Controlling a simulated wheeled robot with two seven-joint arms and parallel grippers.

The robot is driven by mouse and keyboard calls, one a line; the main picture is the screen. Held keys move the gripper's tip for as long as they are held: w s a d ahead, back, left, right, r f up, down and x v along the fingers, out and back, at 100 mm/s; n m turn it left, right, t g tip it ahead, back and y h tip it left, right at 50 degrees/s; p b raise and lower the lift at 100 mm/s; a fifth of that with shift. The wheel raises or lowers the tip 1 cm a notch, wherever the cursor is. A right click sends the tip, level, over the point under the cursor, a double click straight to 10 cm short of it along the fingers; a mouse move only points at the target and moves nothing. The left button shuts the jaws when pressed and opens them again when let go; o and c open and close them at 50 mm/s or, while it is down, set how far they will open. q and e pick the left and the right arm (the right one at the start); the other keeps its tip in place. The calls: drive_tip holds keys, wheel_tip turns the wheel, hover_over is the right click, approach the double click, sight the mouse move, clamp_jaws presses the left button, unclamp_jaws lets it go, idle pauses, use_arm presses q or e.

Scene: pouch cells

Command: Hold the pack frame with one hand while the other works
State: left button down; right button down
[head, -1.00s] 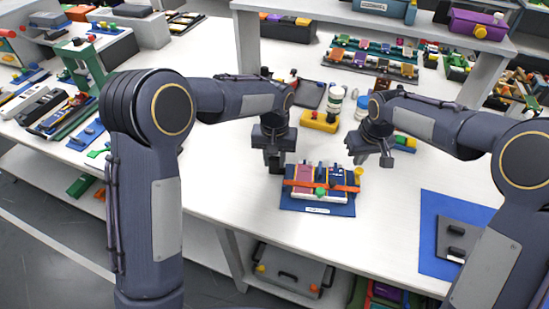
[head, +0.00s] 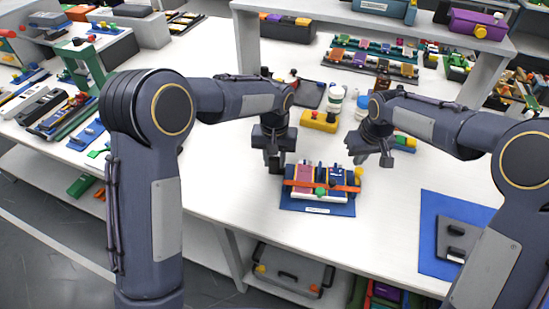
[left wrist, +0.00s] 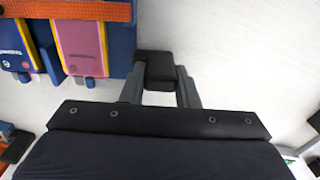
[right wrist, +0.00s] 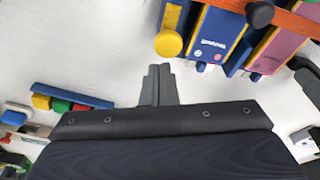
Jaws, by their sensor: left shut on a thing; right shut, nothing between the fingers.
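The pack frame (head: 345,209) is a blue base with pouch cells and an orange strap (head: 307,184) across them. A pink cell (left wrist: 80,38) and a blue cell (left wrist: 12,45) show in the left wrist view. My left gripper (head: 275,167) is shut on a black block (left wrist: 160,68) at the frame's left side. How the block joins the frame is hard to tell. My right gripper (head: 374,161) is shut and empty, up and right of the frame. In the right wrist view its closed fingers (right wrist: 158,82) are apart from the frame's yellow knob (right wrist: 168,43).
A yellow block (head: 319,121) and white bottles (head: 335,98) stand behind the frame. A blue mat (head: 432,262) with a dark grey plate (head: 457,241) lies at the front right. A shelf post (head: 247,45) rises behind.

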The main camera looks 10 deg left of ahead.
sight(360, 173)
drive_tip(key=shift+s, duration=0.3)
idle(0.4)
drive_tip(key=shift+s+d, duration=0.15)
drive_tip(key=shift+s, duration=1.9)
drive_tip(key=shift+w+r, duration=0.25)
drive_tip(key=shift+r, duration=0.75)
drive_tip(key=shift+w+r, duration=0.3)
drive_tip(key=shift+r, duration=0.75)
drive_tip(key=shift+w+r, duration=0.25)
drive_tip(key=shift+r, duration=0.75)
use_arm(q)
drive_tip(key=c, duration=1)
unclamp_jaws()
drive_tip(key=shift+c, duration=0.2)
drive_tip(key=shift+r, duration=0.15)
